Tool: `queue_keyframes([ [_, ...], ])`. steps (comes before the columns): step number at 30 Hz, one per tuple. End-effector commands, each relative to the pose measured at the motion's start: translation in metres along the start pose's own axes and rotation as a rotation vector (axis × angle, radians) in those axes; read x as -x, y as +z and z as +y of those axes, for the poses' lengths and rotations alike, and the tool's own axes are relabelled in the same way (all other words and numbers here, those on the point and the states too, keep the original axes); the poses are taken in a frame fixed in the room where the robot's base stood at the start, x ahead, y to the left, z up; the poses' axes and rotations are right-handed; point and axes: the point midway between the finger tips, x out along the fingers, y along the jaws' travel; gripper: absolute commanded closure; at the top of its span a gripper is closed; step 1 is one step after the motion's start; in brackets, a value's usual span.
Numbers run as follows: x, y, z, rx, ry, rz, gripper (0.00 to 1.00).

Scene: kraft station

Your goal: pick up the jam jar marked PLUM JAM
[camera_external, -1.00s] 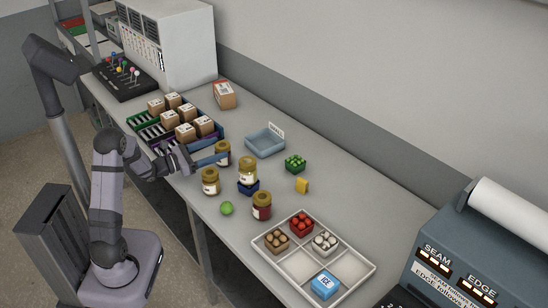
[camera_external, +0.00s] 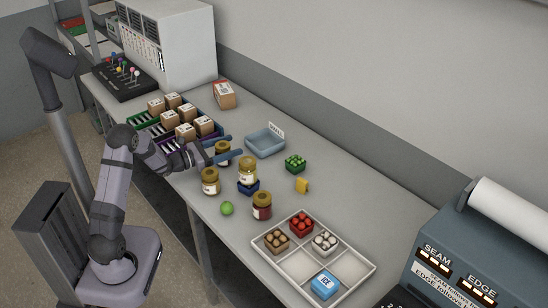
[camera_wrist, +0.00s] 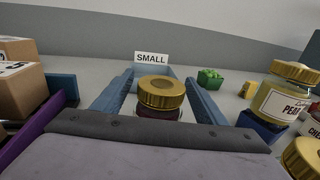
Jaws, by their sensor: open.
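My gripper (camera_wrist: 160,98) is open, its two blue fingers on either side of a jar with a gold lid (camera_wrist: 161,93) and dark contents. No grip on it shows. In the external view this jar (camera_external: 222,156) is partly hidden by the fingers, and its label is not readable, so PLUM JAM cannot be confirmed. A yellow jar (camera_wrist: 284,103) with a label starting "PEA" stands on a small dark blue box. A jar labelled "CHE" (camera_wrist: 312,118) is at the right edge. Another gold-lidded jar (camera_external: 210,182) stands nearer the front; its label is unclear.
Crates of cartons (camera_external: 184,130) stand left of the jars. A blue tray marked SMALL (camera_external: 264,144) lies behind.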

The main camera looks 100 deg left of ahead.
Motion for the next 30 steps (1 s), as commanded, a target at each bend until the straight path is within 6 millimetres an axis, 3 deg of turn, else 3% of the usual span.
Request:
queue_keyframes([
  [4,-0.0115,0.0002,-0.0006,0.001,-0.001,0.0,0.34],
  [11,-0.013,-0.0005,-0.0002,0.001,0.0,0.0,0.34],
  [12,-0.0129,-0.0004,-0.0002,0.001,0.0,0.0,0.36],
  [18,-0.0128,-0.0004,-0.0003,0.001,0.0,0.0,0.84],
  [19,-0.0128,-0.0004,-0.0003,0.001,0.0,0.0,0.89],
  [30,-0.0129,0.0075,-0.0001,-0.001,-0.001,-0.002,0.89],
])
